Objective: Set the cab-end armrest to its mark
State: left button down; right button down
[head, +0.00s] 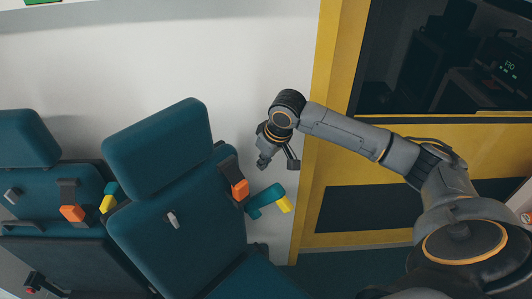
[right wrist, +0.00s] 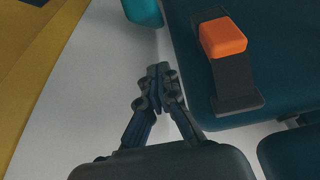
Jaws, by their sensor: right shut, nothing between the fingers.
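A teal armrest (head: 265,198) with a yellow end (head: 284,205) sticks out at the right side of the nearer seat (head: 170,210), close to the yellow-framed partition. A rounded teal piece (right wrist: 143,10), likely this armrest, shows at the top edge of the right wrist view. My right gripper (head: 263,163) hangs beside the white wall, above and apart from the armrest. Its fingers (right wrist: 157,75) are shut together with nothing between them. I cannot make out a mark. My left gripper is not in view.
An orange buckle (head: 240,189) on a dark strap lies by the seat's right edge; it also shows in the right wrist view (right wrist: 222,38). Another teal seat (head: 25,140) stands at left, with its own yellow-ended armrest (head: 107,203). The yellow-framed partition (head: 329,110) stands right of the gripper.

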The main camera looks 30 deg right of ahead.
jog(key=f, duration=0.2)
jog(key=s+f+p, duration=0.1)
jog(key=f, duration=0.3)
jog(key=shift+s+d+p, duration=0.25)
jog(key=shift+s+p, duration=0.05)
jog(key=shift+s, duration=0.1)
jog(key=shift+f, duration=0.15)
jog(key=shift+w, duration=0.2)
jog(key=shift+s, duration=0.1)
